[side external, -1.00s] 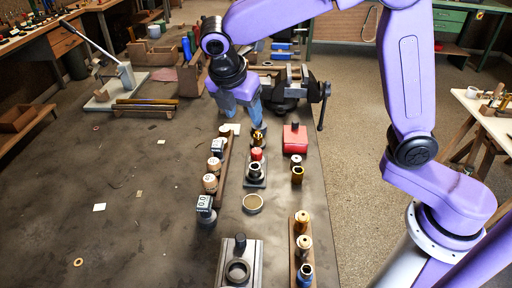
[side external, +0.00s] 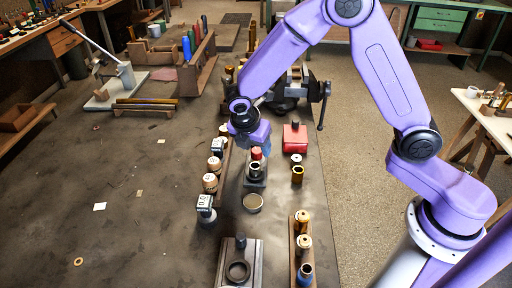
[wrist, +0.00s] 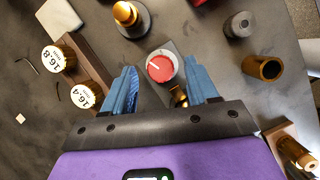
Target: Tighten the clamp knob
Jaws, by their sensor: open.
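The clamp knob, red with a white rim and a white pointer line (wrist: 160,66), shows between my fingers in the wrist view. In the side view the red knob (side external: 257,153) tops a small dark clamp stand (side external: 255,185). My gripper (wrist: 160,72) is open, with one blue finger on each side of the knob and a visible gap to both. In the side view my gripper (side external: 258,146) is low over the back of the stand, and its fingertips are partly hidden. I cannot tell how far the fingertips are above the knob.
Labelled brass-sided cylinders (wrist: 58,57) stand in a wooden rack to the left. A brass part on a round base (wrist: 131,18), a grey cylinder (wrist: 238,26) and a brass tube (wrist: 263,68) stand nearby. A red block (side external: 295,138) and a vise (side external: 290,88) are behind. The left bench is mostly clear.

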